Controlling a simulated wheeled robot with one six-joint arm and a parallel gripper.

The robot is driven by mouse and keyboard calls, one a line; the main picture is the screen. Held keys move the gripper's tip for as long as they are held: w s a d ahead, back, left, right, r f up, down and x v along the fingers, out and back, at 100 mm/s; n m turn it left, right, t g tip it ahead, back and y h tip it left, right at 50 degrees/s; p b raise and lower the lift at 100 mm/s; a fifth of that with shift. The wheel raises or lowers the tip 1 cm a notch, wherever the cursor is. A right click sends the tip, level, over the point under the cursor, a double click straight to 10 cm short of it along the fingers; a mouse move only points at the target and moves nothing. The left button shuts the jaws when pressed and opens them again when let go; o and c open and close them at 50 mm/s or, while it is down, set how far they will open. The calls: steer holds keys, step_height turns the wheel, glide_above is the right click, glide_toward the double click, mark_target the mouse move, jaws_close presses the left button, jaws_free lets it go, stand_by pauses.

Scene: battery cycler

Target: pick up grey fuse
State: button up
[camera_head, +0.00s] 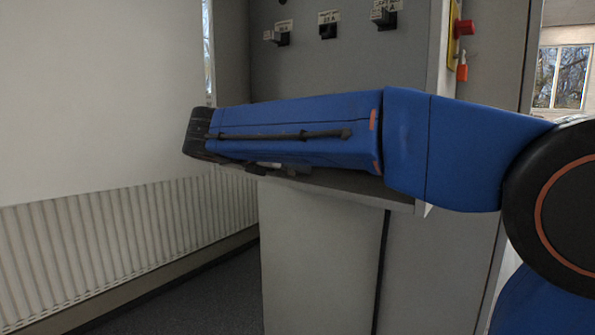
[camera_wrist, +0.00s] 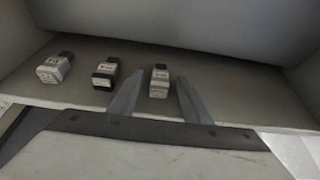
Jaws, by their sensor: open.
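In the wrist view three small fuses stand in a row on a grey shelf (camera_wrist: 225,85). The right one, a grey fuse (camera_wrist: 159,84) with a dark top end and a pale label, lies between the fingers of my gripper (camera_wrist: 159,77). The fingers are open, one on each side of it, with visible gaps. A black fuse with a white label (camera_wrist: 106,72) is in the middle, left of my left finger. A pale fuse (camera_wrist: 54,68) with a dark end is at the far left. In the head view my arm hides the fuses and my fingers.
Behind the shelf rises a grey cabinet panel (camera_head: 345,65) with labelled black holders (camera_head: 328,31) above my arm. A red button (camera_head: 464,27) and an orange padlock (camera_head: 462,72) are at the right. A radiator (camera_head: 120,235) lines the left wall; the floor beside it is clear.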

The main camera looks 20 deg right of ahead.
steer(key=shift+c, duration=0.4)
steer(key=c, duration=1)
steer(key=shift+r, duration=0.15)
step_height(320, 180, up, 10)
steer(key=shift+f, duration=0.15)
steer(key=s+a+r, duration=0.1)
steer(key=s+r, duration=0.2)
steer(key=r, duration=0.9)
steer(key=s+a+r, duration=0.1)
steer(key=s+r, duration=0.2)
steer(key=r, duration=1)
steer(key=shift+w+d+f, duration=0.1)
steer(key=shift+w+d, duration=0.4)
steer(key=shift+d, duration=0.3)
steer(key=shift+w+d, duration=0.55)
steer(key=shift+d, duration=0.2)
steer(key=shift+w+d+f, duration=0.1)
steer(key=shift+w+d, duration=0.4)
steer(key=shift+d, duration=0.3)
